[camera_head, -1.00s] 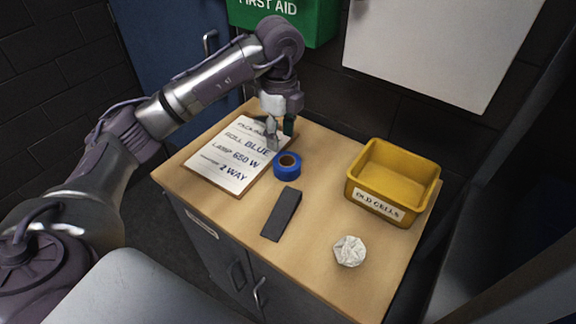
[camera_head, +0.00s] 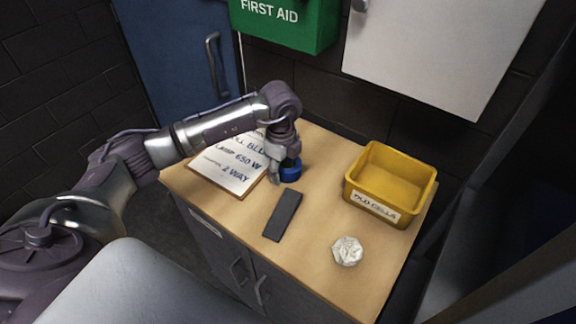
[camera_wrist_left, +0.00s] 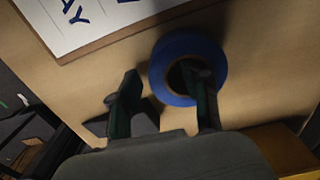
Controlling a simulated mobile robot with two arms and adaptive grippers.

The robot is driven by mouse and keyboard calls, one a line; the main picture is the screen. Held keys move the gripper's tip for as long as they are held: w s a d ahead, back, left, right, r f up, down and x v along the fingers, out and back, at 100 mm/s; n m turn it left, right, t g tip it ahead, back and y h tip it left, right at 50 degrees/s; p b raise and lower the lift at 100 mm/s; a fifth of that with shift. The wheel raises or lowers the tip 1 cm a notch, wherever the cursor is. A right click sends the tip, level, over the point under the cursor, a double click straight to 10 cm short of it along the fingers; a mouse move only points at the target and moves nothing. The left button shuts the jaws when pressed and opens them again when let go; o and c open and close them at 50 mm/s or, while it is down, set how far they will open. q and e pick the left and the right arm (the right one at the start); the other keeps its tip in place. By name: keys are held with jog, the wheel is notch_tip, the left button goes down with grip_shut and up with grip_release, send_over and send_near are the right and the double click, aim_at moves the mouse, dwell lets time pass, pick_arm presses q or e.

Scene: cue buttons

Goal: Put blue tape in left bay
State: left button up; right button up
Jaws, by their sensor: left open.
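The roll of blue tape (camera_head: 293,174) lies flat on the wooden cabinet top, beside the clipboard. In the head view my left gripper (camera_head: 283,178) is down at the tape and partly hides it. In the left wrist view the tape (camera_wrist_left: 165,57) is a blue ring with a dark centre. There my left gripper (camera_wrist_left: 163,80) is open, with one finger over the ring's hole and the other outside the ring. I cannot tell whether either finger touches the tape. My right gripper is not in view. No bay can be made out.
A clipboard (camera_head: 222,177) with a written sheet lies left of the tape. A dark grey block (camera_head: 283,215), a crumpled white ball (camera_head: 347,251) and a yellow bin (camera_head: 377,207) labelled OLD CELLS are also on the top. A green first aid box (camera_head: 285,30) hangs behind.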

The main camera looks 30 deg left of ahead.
pick_arm(q)
jog(key=shift+c, duration=0.3)
grip_shut()
jog(key=shift+r, duration=0.15)
